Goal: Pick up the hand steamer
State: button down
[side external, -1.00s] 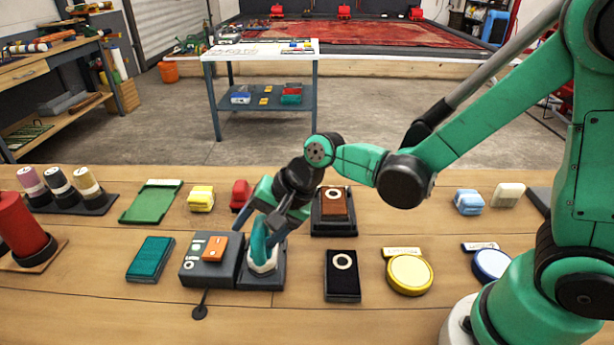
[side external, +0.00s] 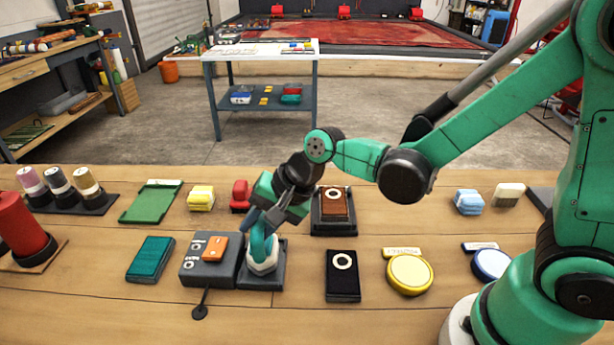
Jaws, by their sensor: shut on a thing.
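The hand steamer (side external: 265,261) has a teal handle and a pale base, and it is at its dark dock (side external: 262,283) at the front of the bench. My gripper (side external: 262,226) reaches down from the upper right and is shut on the teal handle. The fingers hide part of the handle. I cannot tell whether the base touches the dock or is slightly above it. A grey box with an orange block (side external: 215,248) on it adjoins the dock on the left.
A teal pad (side external: 150,259) lies farther left. A black pad with a ring (side external: 343,276) and a yellow round tin (side external: 409,274) lie to the right. A brown block in a dark tray (side external: 334,203) and a red object (side external: 241,194) stand close behind my gripper.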

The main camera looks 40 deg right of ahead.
notch_tip(320, 180, up, 20)
jog(key=shift+f, duration=0.25)
dwell(0.3)
